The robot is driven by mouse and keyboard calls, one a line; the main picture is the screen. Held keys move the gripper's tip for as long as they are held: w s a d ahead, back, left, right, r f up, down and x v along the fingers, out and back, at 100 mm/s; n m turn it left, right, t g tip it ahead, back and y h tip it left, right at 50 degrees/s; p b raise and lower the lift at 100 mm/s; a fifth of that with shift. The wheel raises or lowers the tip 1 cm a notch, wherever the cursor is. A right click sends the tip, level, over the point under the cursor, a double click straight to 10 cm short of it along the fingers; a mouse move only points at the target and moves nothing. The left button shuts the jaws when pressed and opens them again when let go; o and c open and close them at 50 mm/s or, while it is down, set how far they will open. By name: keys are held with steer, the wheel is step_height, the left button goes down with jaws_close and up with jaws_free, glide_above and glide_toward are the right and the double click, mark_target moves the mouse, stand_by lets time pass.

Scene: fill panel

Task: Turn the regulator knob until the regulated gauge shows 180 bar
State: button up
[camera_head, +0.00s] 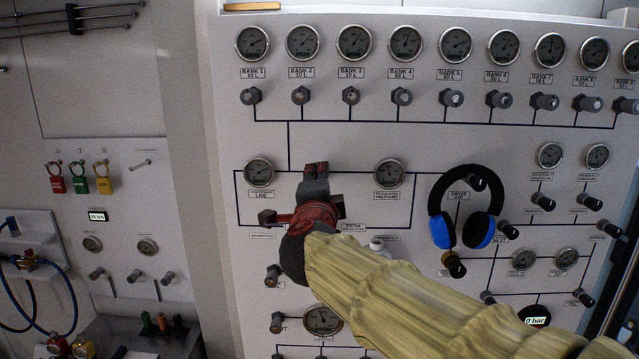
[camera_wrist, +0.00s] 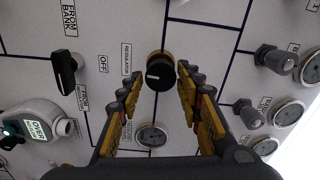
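The regulator knob (camera_wrist: 160,73) is black and round with a white mark. It shows in the wrist view beside a label reading REGULATOR. My gripper (camera_wrist: 161,84) is open, its yellow fingers on either side of the knob with gaps visible. I cannot tell how deep the fingertips reach. In the head view my gripper (camera_head: 308,200) is at the panel and hides the knob. The regulated pressure gauge (camera_head: 389,173) is a round dial just right of my gripper. Its reading is too small to make out. A gauge (camera_wrist: 151,136) shows between my fingers in the wrist view.
A common line gauge (camera_head: 259,172) is left of my gripper. Blue and black ear defenders (camera_head: 441,230) hang on the panel to the right. A black valve handle (camera_wrist: 66,72) and a grey device with a lit display (camera_wrist: 38,122) are left in the wrist view.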

steer(key=shift+o, duration=1.2)
steer(key=s, duration=1.2)
steer(key=shift+a, duration=0.25)
steer(key=shift+d, duration=0.1)
stand_by(1.0)
